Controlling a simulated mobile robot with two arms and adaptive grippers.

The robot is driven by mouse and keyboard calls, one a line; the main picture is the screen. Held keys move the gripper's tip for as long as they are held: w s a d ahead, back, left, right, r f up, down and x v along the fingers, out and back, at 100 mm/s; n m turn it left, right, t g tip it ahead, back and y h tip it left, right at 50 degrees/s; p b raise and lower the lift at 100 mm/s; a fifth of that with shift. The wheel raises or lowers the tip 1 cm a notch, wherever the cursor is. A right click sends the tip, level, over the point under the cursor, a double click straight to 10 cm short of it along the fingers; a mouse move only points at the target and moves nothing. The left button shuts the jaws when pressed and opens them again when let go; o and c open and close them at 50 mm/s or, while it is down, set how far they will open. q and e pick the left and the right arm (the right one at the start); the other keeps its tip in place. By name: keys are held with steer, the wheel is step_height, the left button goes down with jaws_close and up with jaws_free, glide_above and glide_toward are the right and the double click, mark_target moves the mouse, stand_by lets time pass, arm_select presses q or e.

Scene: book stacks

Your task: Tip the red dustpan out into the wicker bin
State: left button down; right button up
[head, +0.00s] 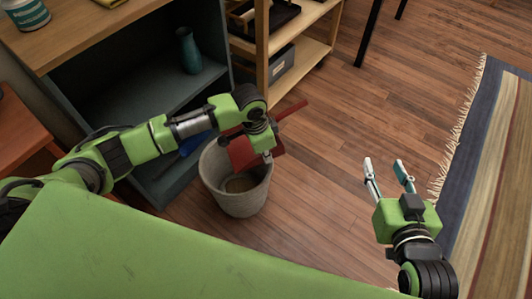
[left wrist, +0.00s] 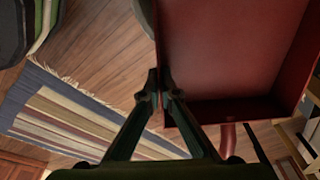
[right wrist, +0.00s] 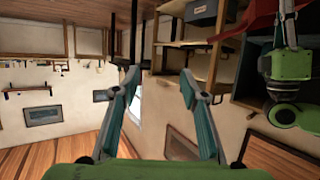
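The red dustpan (head: 242,153) is tilted over the mouth of the pale grey-brown wicker bin (head: 238,200) in the head view, with its handle (head: 293,109) pointing up and right. My left gripper (head: 268,156) is at the dustpan's edge. In the left wrist view its fingertips (left wrist: 166,88) are together at the side wall of the dustpan (left wrist: 225,50), whose visible inside looks bare. The bin stands upright on the floor; something brownish shows inside, too unclear to name. My right gripper (head: 390,177) is open and empty, away to the right; the right wrist view shows its fingers apart (right wrist: 160,85).
A dark blue-grey cabinet (head: 190,90) with a teal vase (head: 189,50) stands behind and left of the bin. A wooden shelf (head: 305,55) is behind it. A striped rug (head: 490,170) lies at right. The wooden floor between bin and rug is clear.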

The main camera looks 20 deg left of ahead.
arm_select(q)
steer(key=shift+w+d+g+y+p, duration=0.3)
steer(key=shift+g+y+p, duration=0.35)
steer(key=shift+p, duration=0.4)
steer(key=shift+w+d+g+y, duration=0.2)
steer(key=shift+g+y, duration=0.15)
steer(key=shift+y, duration=0.2)
arm_select(e)
steer(key=s+d+f+g+h, duration=0.1)
steer(key=s+d+f+g, duration=0.2)
steer(key=s+f+g, duration=0.3)
steer(key=shift+s+d+f+h, duration=0.35)
steer(key=shift+s+f+h, duration=0.05)
steer(key=shift+s+f, duration=1.3)
